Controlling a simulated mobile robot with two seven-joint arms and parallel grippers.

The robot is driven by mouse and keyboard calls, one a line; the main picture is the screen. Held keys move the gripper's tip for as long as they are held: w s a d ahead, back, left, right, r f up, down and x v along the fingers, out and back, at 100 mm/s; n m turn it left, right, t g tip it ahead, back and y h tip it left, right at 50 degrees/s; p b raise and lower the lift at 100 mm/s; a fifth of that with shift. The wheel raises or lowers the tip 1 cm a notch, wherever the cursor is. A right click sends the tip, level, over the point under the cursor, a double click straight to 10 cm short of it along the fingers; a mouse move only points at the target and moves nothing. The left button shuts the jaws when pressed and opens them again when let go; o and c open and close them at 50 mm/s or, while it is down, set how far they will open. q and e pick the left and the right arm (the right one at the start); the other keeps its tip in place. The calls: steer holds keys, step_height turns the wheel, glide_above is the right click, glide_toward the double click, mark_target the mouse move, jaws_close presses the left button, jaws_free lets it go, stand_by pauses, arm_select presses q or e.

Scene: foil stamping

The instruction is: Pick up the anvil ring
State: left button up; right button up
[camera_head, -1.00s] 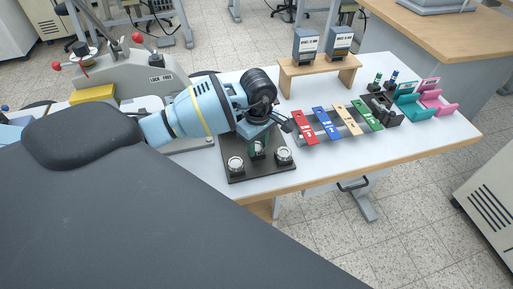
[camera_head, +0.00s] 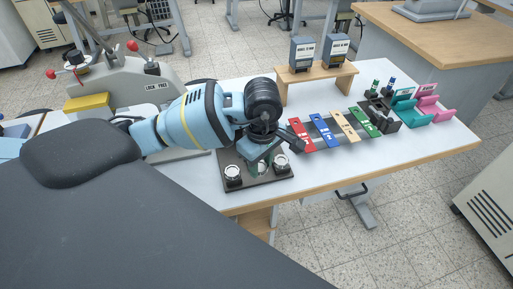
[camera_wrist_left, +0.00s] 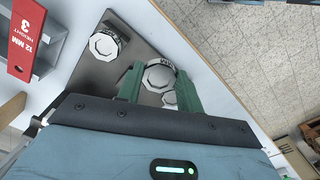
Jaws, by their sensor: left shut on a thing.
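Several silver, many-sided rings sit on a dark square plate (camera_head: 279,178) near the table's front edge. In the head view, one ring (camera_head: 233,173) is at the plate's left and another (camera_head: 282,161) at its right. My left gripper (camera_head: 261,165) reaches down between them. In the wrist view its green fingers (camera_wrist_left: 159,82) are on either side of a silver anvil ring (camera_wrist_left: 158,74) and shut on it. Another ring (camera_wrist_left: 105,42) is up and left, and part of one (camera_wrist_left: 170,99) shows lower between the fingers. The fingers hide part of the plate.
Red (camera_head: 301,134), blue (camera_head: 323,130), tan and green strips lie right of the plate on a rail. A wooden stand (camera_head: 318,80) holds two dark boxes behind. A grey press (camera_head: 130,80) stands left. White tabletop between is clear.

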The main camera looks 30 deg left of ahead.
arm_select(q)
steer(key=s+d, duration=0.5)
steer(key=d, duration=0.1)
steer(key=shift+s+r, duration=0.4)
arm_select(e)
steer(key=shift+s+a+f, duration=0.1)
steer(key=shift+a+f, duration=0.1)
steer(key=shift+f, duration=0.05)
arm_select(q)
steer(key=shift+d+r, duration=0.1)
steer(key=shift+r, duration=0.05)
arm_select(e)
steer(key=shift+d+r, duration=0.1)
steer(key=shift+r, duration=0.05)
